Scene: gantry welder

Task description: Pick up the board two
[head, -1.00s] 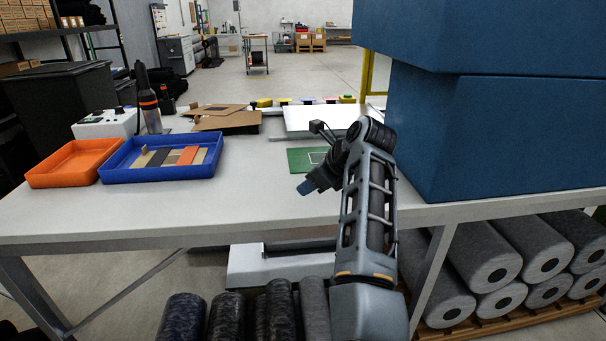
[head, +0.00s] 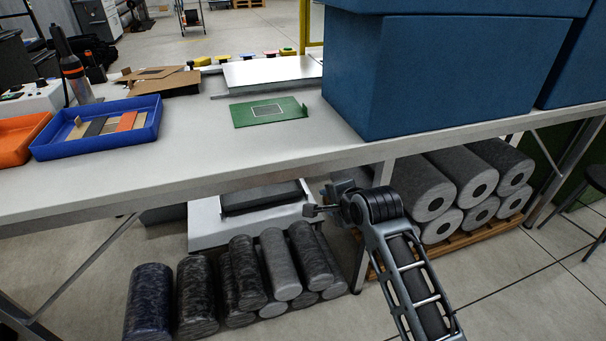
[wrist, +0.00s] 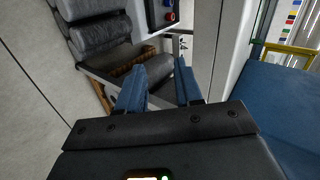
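A flat green board (head: 268,111) with a pale-edged grey rectangle on it lies on the white table (head: 215,160), left of the large blue boxes. A small upright green piece stands at its right end. I take it as board two, though no label is readable. My gripper (head: 322,200) is below the table's front edge, well apart from the board and in front of it. In the wrist view my gripper (wrist: 160,84) shows two blue fingers spread apart with nothing between them. The board is not visible in the wrist view.
Large blue boxes (head: 440,75) stand right of the board. A blue tray (head: 100,137) with strips and an orange tray (head: 18,135) are at left. A white panel (head: 272,70) lies behind the board. Dark rolls (head: 195,290) and grey rolls (head: 420,185) are below the table.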

